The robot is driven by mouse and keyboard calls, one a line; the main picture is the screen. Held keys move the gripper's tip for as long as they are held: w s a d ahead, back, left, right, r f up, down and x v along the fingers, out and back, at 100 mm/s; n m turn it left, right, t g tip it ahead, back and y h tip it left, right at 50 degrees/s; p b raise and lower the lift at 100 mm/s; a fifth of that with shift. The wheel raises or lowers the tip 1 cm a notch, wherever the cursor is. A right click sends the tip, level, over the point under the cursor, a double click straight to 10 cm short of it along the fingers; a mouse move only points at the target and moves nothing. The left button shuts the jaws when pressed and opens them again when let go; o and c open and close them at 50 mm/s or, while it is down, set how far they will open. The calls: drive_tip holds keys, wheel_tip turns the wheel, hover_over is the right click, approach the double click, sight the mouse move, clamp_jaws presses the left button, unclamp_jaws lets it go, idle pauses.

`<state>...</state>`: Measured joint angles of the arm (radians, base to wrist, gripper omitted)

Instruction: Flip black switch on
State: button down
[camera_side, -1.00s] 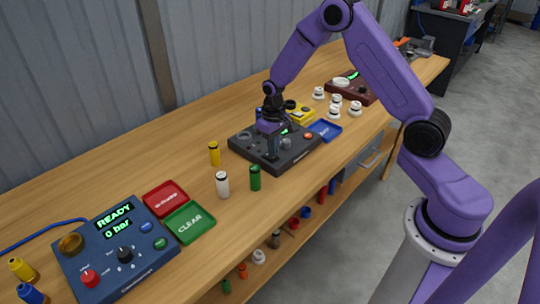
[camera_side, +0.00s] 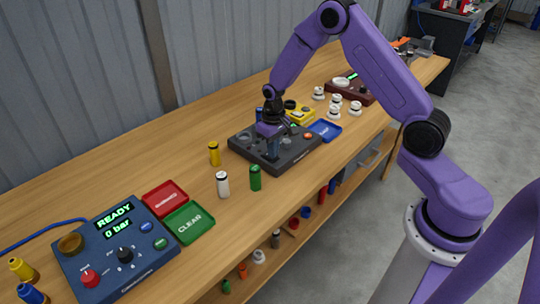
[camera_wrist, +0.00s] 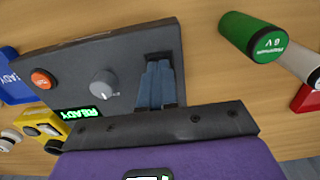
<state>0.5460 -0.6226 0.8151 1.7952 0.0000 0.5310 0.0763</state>
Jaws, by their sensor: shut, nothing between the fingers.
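A dark grey control box (camera_side: 300,157) stands in the middle of the bench. In the wrist view the box (camera_wrist: 60,65) shows an orange button (camera_wrist: 42,79), a grey knob (camera_wrist: 103,82) and a green-lit display (camera_wrist: 82,114) reading READY. My gripper (camera_side: 273,157) points down over the box's top. In the wrist view my gripper (camera_wrist: 154,88) shows its blue-grey fingers together and empty, at the panel beside the knob. The black switch cannot be made out; the fingers cover part of the panel there. Whether they touch it I cannot tell.
Yellow (camera_side: 214,153), white (camera_side: 222,184) and green (camera_side: 255,177) cylinders stand left of the box. A blue tray (camera_side: 325,130) and a yellow device (camera_side: 300,114) lie close to it. A blue console (camera_side: 118,250) stands at front left.

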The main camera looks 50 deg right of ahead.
drive_tip(key=shift+f, duration=0.4)
drive_tip(key=shift+r, duration=3.55)
